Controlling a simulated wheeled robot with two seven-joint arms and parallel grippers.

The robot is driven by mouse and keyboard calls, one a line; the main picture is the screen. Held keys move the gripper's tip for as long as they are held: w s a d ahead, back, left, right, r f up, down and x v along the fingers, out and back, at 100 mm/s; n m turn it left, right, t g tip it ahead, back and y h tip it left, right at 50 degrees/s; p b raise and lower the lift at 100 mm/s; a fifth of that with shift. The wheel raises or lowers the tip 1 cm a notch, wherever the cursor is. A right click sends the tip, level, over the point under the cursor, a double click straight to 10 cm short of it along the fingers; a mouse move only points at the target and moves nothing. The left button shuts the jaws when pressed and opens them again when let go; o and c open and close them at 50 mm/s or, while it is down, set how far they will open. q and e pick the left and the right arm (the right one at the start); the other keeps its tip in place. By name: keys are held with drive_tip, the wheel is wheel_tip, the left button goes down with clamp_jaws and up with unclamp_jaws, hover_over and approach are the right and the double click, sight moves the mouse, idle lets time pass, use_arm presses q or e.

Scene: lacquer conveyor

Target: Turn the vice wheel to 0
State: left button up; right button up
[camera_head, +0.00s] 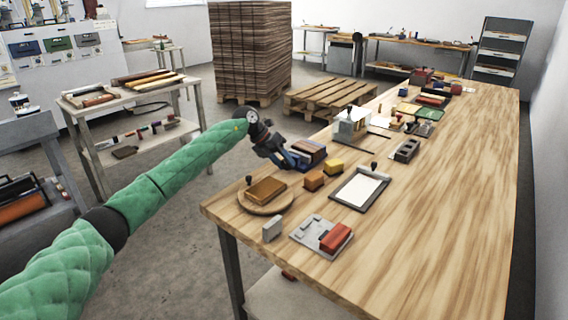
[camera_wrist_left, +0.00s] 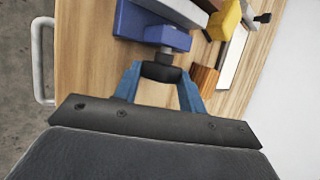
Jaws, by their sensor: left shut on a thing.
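The blue vice (camera_wrist_left: 150,28) fills the top of the left wrist view, with a grey bar across it. It also shows in the head view (camera_head: 311,149), by the left edge of the wooden bench. Its dark wheel (camera_wrist_left: 161,71) faces my left gripper (camera_wrist_left: 160,80). The gripper's two blue fingers stand on either side of the wheel and are shut on it. In the head view the left gripper (camera_head: 288,158) reaches the near left side of the vice. I cannot read any number or mark on the wheel. My right gripper is not in view.
An orange-brown block (camera_head: 314,180) and a yellow block (camera_head: 333,166) sit close to the vice. A framed white sheet (camera_head: 361,189) and a round wooden board (camera_head: 265,203) lie nearer. The bench's right side (camera_head: 450,200) is clear.

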use_arm(q)
drive_tip(key=shift+a+r, duration=0.1)
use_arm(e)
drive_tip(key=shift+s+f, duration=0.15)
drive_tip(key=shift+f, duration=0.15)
